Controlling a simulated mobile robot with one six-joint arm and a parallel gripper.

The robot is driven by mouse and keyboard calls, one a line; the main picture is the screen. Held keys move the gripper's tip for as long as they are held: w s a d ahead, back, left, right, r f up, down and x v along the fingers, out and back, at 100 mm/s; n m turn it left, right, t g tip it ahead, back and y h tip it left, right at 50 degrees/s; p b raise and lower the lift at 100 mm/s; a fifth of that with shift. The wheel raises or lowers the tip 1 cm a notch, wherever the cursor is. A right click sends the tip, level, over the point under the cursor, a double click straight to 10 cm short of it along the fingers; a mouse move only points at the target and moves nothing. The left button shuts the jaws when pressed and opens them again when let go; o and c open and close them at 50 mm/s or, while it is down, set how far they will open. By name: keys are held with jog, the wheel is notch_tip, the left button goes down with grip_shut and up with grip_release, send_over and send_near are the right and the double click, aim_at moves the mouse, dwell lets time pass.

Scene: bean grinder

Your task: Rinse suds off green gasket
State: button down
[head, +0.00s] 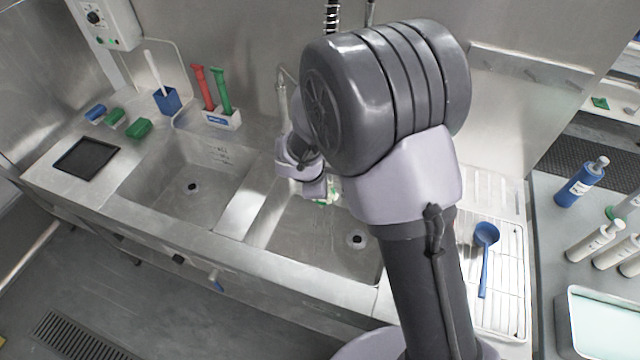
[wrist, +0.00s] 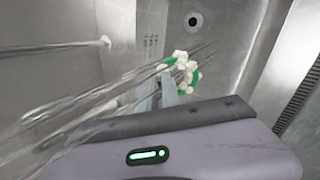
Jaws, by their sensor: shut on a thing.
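The green gasket (wrist: 195,77) is a ring largely covered in clumps of white suds. My gripper (wrist: 168,90) is shut on it and holds it out in front of the jaws. Streaks of water cross the wrist view from lower left to upper right, passing at and around the gasket. In the head view my gripper (head: 318,188) hangs over the right sink basin (head: 300,240), and only a small bit of green and white shows beside it. My arm hides much of the faucet and the back of this basin.
The left basin (head: 160,185) is empty. Red and green brushes (head: 212,92) stand in a holder behind the sinks. A blue ladle (head: 485,240) lies on the drying rack at right. A blue bottle (head: 580,185) and white bottles stand farther right.

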dwell(0.4)
jog(key=shift+s+d+b, duration=0.3)
jog(key=shift+d+b, duration=0.15)
jog(key=shift+d, duration=0.1)
jog(key=shift+w+a, duration=0.25)
jog(key=shift+a, duration=0.35)
